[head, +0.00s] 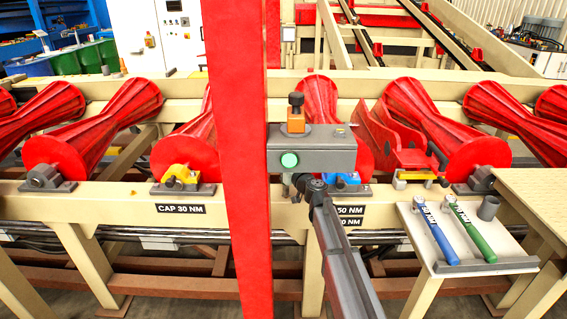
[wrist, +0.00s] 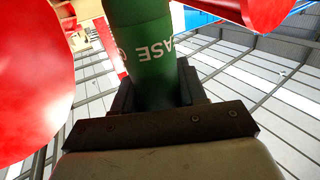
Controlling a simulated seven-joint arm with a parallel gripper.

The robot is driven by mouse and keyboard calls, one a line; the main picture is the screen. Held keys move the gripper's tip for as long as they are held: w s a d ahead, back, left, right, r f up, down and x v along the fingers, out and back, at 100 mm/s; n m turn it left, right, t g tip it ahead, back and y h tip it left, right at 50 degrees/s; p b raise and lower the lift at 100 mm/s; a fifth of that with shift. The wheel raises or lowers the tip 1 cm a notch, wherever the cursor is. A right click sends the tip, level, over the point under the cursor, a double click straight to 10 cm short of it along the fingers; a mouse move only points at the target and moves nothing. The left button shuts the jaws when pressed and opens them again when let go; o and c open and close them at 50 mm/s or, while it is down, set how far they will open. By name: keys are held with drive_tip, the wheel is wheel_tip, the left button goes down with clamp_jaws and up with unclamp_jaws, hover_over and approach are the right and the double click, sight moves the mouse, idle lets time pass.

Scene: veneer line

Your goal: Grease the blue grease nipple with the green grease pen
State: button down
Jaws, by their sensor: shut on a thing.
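In the wrist view my gripper (wrist: 155,98) is shut on a dark green cylinder with white lettering, partly reading "ASE", the green grease pen (wrist: 143,45). The pen stands between both fingers; its far end runs out of the picture. In the head view I cannot make out my fingers or the held pen. A blue part, likely the blue grease nipple (head: 346,184), sits on a roller bearing right of the red post, partly covered by a grey box (head: 330,155) and a grey bar. I cannot tell the distance between pen and nipple.
Red rollers (head: 70,145) line the beige frame (head: 100,194). A red post (head: 240,220) blocks part of the view. A yellow part (head: 180,174) sits at left.

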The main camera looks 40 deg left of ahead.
drive_tip(key=shift+r, duration=0.4)
idle(2.3)
